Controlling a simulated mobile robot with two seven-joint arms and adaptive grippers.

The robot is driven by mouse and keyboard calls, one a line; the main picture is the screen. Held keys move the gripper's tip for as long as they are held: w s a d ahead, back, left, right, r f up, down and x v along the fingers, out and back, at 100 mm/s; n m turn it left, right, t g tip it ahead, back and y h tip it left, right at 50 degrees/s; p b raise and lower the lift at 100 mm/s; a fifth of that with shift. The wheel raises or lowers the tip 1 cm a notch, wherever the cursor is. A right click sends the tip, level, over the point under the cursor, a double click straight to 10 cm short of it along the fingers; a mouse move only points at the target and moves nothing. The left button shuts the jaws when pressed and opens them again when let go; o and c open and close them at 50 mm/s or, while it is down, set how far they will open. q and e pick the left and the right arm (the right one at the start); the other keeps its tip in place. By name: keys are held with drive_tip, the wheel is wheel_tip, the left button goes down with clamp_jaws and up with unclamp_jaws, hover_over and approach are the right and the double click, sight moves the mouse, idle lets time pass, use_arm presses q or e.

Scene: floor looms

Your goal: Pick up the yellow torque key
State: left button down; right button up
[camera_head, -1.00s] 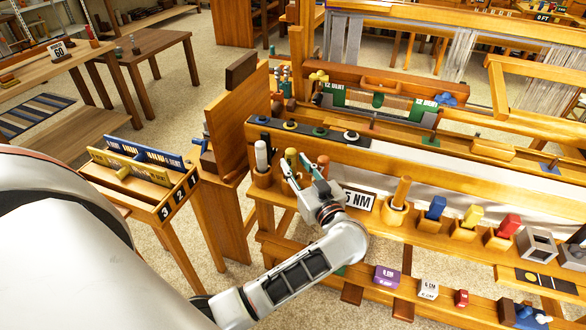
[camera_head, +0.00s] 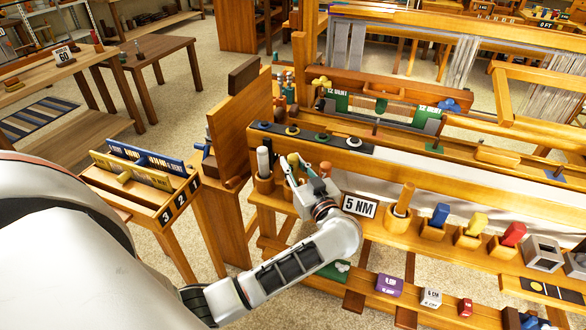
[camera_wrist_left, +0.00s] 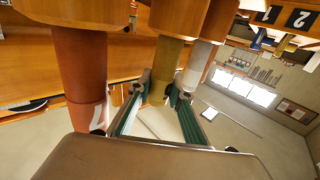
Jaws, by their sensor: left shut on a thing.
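The yellow torque key (camera_head: 293,159) stands upright in a wooden cup on the loom's front shelf, between a white key (camera_head: 263,160) and a red-brown key (camera_head: 325,169). My left gripper (camera_head: 300,180) is at it from the front. In the left wrist view the olive-yellow shaft (camera_wrist_left: 167,62) runs down between the two green-padded fingers (camera_wrist_left: 160,92), which are shut on it. The white key (camera_wrist_left: 199,62) stands close beside one finger, and the red-brown key (camera_wrist_left: 82,75) is apart on the other side. My right gripper is not in view.
A "5 NM" sign (camera_head: 360,205) stands just right of my left gripper. Further right are a wooden-handled tool (camera_head: 404,198) and blue, yellow and red blocks in holders. A wooden panel (camera_head: 237,125) rises left of the keys. A card rack (camera_head: 150,190) stands left.

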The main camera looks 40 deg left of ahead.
use_arm(q)
wheel_tip(320, 180, up, 20)
drive_tip(key=p, duration=0.4)
drive_tip(key=shift+p, duration=0.4)
drive_tip(key=c, duration=2.6)
unclamp_jaws()
clamp_jaws()
